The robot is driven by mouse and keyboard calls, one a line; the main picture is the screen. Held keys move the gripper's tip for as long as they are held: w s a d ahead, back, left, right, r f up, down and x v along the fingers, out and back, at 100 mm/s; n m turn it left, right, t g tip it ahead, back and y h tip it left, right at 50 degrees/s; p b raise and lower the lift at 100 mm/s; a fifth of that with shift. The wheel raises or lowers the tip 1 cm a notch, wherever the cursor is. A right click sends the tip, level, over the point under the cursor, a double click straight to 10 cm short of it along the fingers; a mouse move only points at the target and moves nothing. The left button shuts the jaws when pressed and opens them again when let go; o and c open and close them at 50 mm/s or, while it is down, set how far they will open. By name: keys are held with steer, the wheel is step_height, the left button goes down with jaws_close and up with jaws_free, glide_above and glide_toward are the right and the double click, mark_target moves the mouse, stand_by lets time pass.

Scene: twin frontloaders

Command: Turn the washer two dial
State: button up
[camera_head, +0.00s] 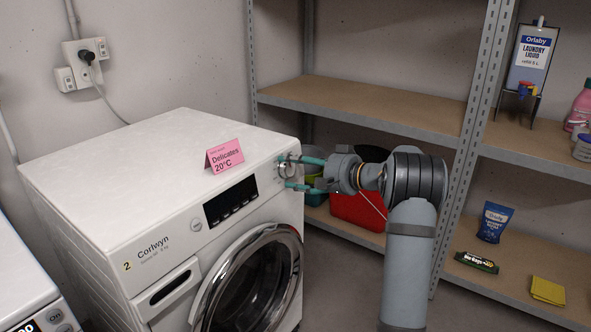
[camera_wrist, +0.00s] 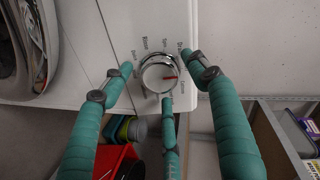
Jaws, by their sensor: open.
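Washer two (camera_head: 160,200) is the white front loader marked "2" and "Corlwyn". Its silver round dial (camera_head: 282,169) is at the right end of the front panel, partly hidden by my fingers. In the wrist view the dial (camera_wrist: 157,73) shows whole, with a red mark pointing right, and small printed labels around it. My gripper (camera_head: 287,172) has teal fingers and is open. In the wrist view its three fingertips stand around the dial: left, upper right and below. I cannot tell whether any finger touches it.
A pink "Delicates 20°C" card (camera_head: 225,156) stands on the washer top. A dark display (camera_head: 231,201) and the round door (camera_head: 250,285) are left of and below the dial. A red container (camera_head: 357,211) and metal shelving (camera_head: 365,108) stand behind my arm. Another white machine (camera_head: 22,270) is at left.

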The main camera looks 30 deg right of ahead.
steer(key=shift+r, duration=0.1)
steer(key=c, duration=1.1)
steer(key=shift+c, duration=0.3)
